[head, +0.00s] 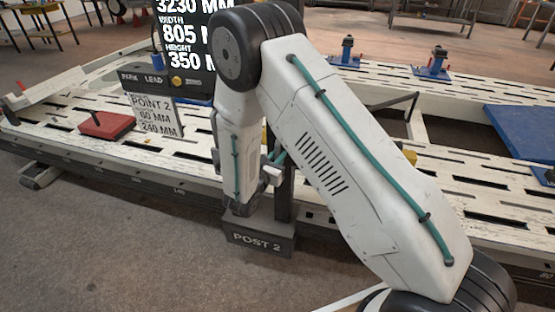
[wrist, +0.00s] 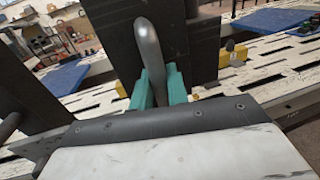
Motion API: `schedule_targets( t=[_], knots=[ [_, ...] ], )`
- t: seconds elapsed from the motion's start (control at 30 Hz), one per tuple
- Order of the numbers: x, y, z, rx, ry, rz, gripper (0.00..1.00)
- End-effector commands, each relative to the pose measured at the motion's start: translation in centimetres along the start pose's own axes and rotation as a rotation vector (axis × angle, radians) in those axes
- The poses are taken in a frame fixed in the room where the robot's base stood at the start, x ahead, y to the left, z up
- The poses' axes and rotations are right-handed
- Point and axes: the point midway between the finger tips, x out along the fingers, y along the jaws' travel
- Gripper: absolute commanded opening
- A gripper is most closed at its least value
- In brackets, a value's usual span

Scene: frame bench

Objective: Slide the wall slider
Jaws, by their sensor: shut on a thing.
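A bent grey metal handle (wrist: 147,42) stands out from a dark upright block (wrist: 112,40) in the wrist view. I take the block to be the wall slider, but its track is not clear in the frame. My gripper (wrist: 160,88) has its teal fingers on either side of the handle's lower part and is shut on it. In the head view my own arm hides the handle and most of the slider. A dark post base marked "POST 2" (head: 258,242) shows below my arm.
A slotted white frame bench (head: 470,190) runs behind my arm. A sign marked "POINT 2" (head: 154,115) and a red block (head: 106,125) are at left. Blue clamps (head: 432,66) stand at the back, and a blue plate (head: 520,130) lies at right. The grey floor at front left is clear.

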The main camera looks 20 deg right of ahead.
Motion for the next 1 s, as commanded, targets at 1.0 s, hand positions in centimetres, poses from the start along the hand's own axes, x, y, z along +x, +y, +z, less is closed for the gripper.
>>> schedule_targets(
  t=[1.0],
  knots=[
    [-7.6,0.1,0.0,0.000,0.000,0.002,0.35]
  ],
)
